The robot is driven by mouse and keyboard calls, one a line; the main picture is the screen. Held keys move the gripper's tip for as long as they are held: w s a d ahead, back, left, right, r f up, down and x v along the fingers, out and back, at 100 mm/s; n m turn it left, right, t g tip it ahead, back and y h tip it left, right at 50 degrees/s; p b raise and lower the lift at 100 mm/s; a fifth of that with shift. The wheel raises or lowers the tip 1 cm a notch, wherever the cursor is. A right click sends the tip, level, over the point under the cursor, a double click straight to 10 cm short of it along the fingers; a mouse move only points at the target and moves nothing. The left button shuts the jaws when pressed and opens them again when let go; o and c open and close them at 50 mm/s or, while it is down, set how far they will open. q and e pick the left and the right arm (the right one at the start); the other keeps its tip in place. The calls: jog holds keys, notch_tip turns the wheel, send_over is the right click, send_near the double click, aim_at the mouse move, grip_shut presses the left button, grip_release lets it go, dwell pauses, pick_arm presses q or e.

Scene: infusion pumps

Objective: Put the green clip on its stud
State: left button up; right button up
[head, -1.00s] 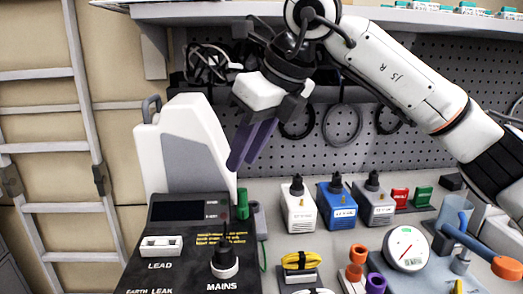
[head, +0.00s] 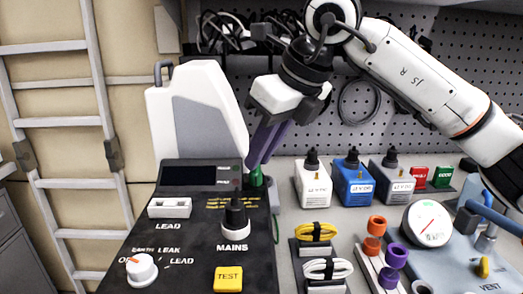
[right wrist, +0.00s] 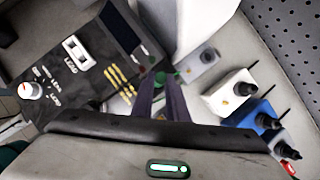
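The green clip (head: 257,178) stands upright beside the right edge of the black test panel, with a thin green lead running down from it. My right gripper (head: 255,164) points down at it with two purple fingers, tips at the clip's top. In the right wrist view, a gap shows between the fingers (right wrist: 159,84), with the clip's green top (right wrist: 160,76) at the tips. I cannot tell whether they touch it. Small brass studs show on the white box (head: 313,184), blue box (head: 352,186) and grey box (head: 390,187); which belongs to the clip is unclear. My left gripper is out of view.
The black test panel (head: 150,222) with knobs is at left, a tall white-grey unit (head: 200,120) behind it. Yellow (head: 316,231) and white (head: 327,268) cable coils, orange and purple pieces and a round dial (head: 427,222) stand front right. A pegboard (head: 385,110) backs the bench.

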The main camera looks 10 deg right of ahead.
grip_shut()
notch_tip(320, 180, up, 5)
jog(key=p, duration=0.4)
jog(key=shift+a, duration=0.1)
dwell(0.4)
